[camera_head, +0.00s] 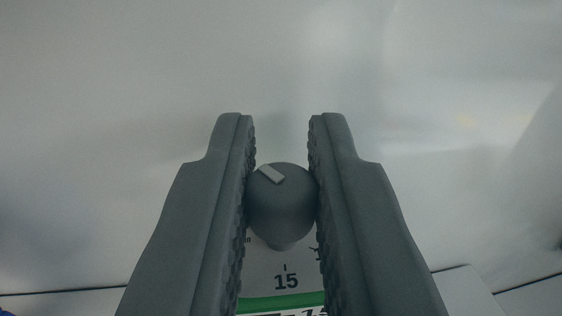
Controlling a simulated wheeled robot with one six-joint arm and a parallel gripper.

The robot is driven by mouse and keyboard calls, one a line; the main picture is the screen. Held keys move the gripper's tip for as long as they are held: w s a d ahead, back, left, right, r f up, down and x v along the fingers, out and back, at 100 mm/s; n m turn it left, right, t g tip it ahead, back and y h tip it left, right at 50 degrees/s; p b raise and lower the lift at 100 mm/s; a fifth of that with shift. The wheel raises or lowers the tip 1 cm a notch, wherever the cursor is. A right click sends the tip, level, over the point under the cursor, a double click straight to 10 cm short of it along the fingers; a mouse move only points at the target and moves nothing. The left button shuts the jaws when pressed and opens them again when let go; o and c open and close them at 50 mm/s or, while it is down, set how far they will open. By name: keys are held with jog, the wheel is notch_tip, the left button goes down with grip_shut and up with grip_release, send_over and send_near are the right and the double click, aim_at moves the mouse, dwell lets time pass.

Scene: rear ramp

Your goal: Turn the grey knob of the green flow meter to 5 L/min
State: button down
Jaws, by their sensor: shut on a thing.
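The grey knob (282,215) is in the middle of the head camera view, with a light pointer bar on its top edge that slants toward the upper left. My gripper (281,140) is shut on the knob, one ridged finger against each side. Below the knob, part of the flow meter's white dial (265,284) shows, with the number 15 and a tick mark. A green band (280,302) of the flow meter lies under the number. The fingers hide most of the dial, and no 5 mark can be seen.
A smooth pale grey wall (120,90) fills the background. Dark seam lines run across the lower left and lower right. A small blue thing shows at the bottom left corner. The space above the fingertips is clear.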

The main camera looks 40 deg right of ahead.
jog(key=shift+m+g+h, duration=0.6)
jog(key=shift+g+h, duration=0.1)
jog(key=c, duration=1.4)
grip_release()
jog(key=v, duration=1.7)
jog(key=shift+w+a, duration=0.15)
jog(key=shift+a, duration=0.25)
